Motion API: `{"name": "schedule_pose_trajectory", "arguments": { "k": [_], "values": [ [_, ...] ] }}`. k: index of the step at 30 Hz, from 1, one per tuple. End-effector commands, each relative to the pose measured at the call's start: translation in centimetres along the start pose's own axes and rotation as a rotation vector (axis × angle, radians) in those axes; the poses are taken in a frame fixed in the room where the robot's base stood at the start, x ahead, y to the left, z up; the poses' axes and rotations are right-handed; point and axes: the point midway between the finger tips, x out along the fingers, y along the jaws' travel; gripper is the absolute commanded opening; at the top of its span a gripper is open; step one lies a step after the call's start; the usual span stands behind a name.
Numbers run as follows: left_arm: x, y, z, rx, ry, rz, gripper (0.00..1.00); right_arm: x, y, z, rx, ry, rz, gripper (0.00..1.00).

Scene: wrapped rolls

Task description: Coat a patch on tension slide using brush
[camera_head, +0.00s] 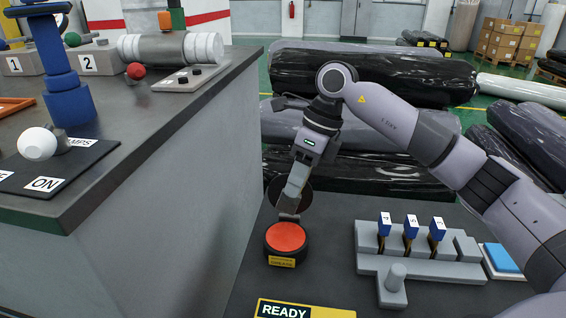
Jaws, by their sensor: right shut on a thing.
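My right gripper (291,205) points down at the back of a round black pot (285,262) with a red top and a label reading GREASE. It is shut on what looks like the dark round lid (304,200) standing behind the pot; the fingers hide the contact. Several brushes with blue tags, such as the middle one (410,225), stand upright in a grey rack (425,268) right of the pot. No label marks the tension slide; a grey plate with black knobs (183,80) lies on the left counter. My left gripper is not in view.
A white knob (38,143) on an ON plate, a blue post (68,100) and a grey roller (165,48) stand on the left counter. Its tall side wall (190,190) bounds the left. A blue pad (503,257) lies right of the rack. Black wrapped rolls (410,80) lie behind.

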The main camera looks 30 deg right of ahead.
Motion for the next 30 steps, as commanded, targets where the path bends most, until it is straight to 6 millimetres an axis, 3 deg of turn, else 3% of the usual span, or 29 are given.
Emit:
{"name": "schedule_pose_trajectory", "arguments": {
  "k": [8,22,30],
  "values": [
    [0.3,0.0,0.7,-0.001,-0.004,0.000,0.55,0.7,-0.2,-0.2,0.000,-0.003,0.002,0.01],
    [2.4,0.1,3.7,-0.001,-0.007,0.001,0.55,5.0,-1.2,-1.4,-0.001,-0.002,0.001,0.01],
    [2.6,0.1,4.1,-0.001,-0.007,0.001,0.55,5.6,-1.4,-1.6,-0.001,-0.003,0.000,0.01]
  ]
}}
